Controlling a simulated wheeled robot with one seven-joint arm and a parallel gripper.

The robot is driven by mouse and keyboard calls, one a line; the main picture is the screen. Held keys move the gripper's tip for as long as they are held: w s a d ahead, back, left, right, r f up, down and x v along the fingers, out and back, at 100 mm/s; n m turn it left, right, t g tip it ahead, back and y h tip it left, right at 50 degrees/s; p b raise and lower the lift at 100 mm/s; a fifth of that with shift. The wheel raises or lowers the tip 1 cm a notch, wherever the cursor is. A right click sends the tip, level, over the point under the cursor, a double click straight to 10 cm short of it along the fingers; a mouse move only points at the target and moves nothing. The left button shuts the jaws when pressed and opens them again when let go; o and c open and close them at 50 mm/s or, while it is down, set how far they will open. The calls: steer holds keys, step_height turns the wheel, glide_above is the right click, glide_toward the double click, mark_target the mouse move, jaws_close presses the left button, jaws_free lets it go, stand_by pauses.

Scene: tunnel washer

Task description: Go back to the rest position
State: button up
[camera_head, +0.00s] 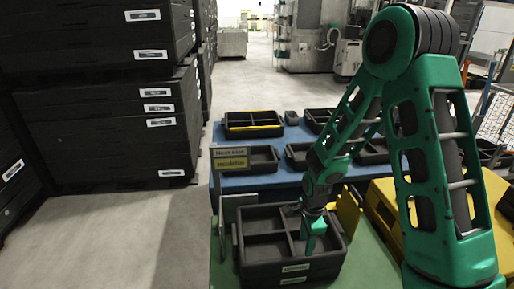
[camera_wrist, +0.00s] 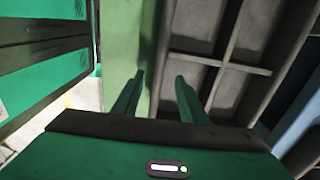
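My gripper (camera_head: 314,232) is at the end of the green arm, over the black divided crate in the head view. In the wrist view my gripper (camera_wrist: 160,88) has its two green fingers apart, with nothing between them. The black crate (camera_head: 288,270) has several compartments and stands on a green surface (camera_head: 372,262). In the wrist view the crate (camera_wrist: 228,66) lies beyond the fingers, and its compartments look empty. I cannot tell from these frames whether the fingertips reach below the crate's rim.
A blue table (camera_head: 230,186) with several black trays (camera_head: 254,124) stands behind the crate. A small sign (camera_head: 231,158) stands left of it. A yellow case (camera_head: 384,206) is at the right. Stacked black crates (camera_head: 110,140) line the left. The grey floor between is clear.

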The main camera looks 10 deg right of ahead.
steer(key=s+d+r+n+h, duration=0.1)
steer(key=s+d+r+n, duration=0.2)
steer(key=s+d+r, duration=0.35)
steer(key=s+d+r+n, duration=0.3)
steer(key=d+r, duration=0.4)
steer(key=r, duration=0.4)
steer(key=s+d+r+n, duration=0.1)
steer(key=s+r, duration=0.3)
steer(key=s, duration=0.4)
steer(key=s+d+r+n+y, duration=0.1)
steer(key=s+r+n, duration=0.3)
steer(key=s, duration=0.4)
steer(key=shift+d+r, duration=0.6)
steer(key=shift+d, duration=0.1)
steer(key=shift+w+f, duration=0.25)
steer(key=shift+w, duration=0.3)
